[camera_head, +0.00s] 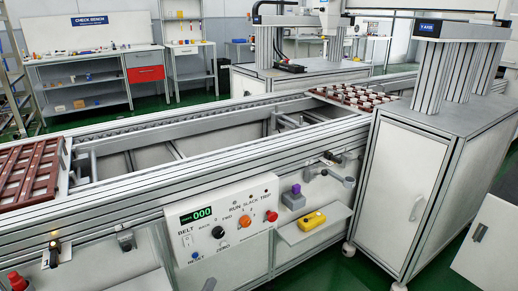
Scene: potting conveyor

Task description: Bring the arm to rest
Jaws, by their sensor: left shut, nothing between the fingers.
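Neither of my grippers and neither of my arms can be made out in the head view. The long conveyor (215,146) runs across the picture from lower left to upper right. Its front carries a white control panel (222,228) with a green display reading 000, knobs and buttons.
A brown tray (30,172) sits on the conveyor's left end, and another tray (352,97) with pale contents sits farther right. A white cabinet (408,192) stands at the right. A small shelf (305,232) holds a yellow device (312,221). Green floor shows below.

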